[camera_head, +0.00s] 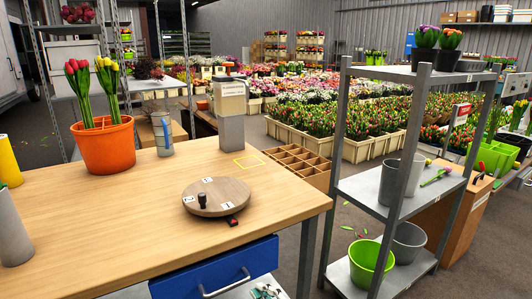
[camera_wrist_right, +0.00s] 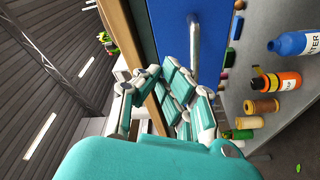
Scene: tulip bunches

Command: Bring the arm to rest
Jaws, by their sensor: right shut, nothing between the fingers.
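My right gripper (camera_wrist_right: 159,74) has teal and grey fingers and fills the middle of the right wrist view. Its fingers are shut with nothing between them. In front of it is the blue drawer (camera_wrist_right: 175,30) under the workbench, with a metal handle (camera_wrist_right: 194,40). My left gripper is in neither view.
The wooden workbench (camera_head: 110,225) holds an orange tulip pot (camera_head: 105,148), a round turntable (camera_head: 217,196) and a dispenser (camera_head: 230,112). A grey shelf rack (camera_head: 355,190) stands to the right. Bottles and spools, including an orange bottle (camera_wrist_right: 275,81), stand on a lower shelf near the gripper.

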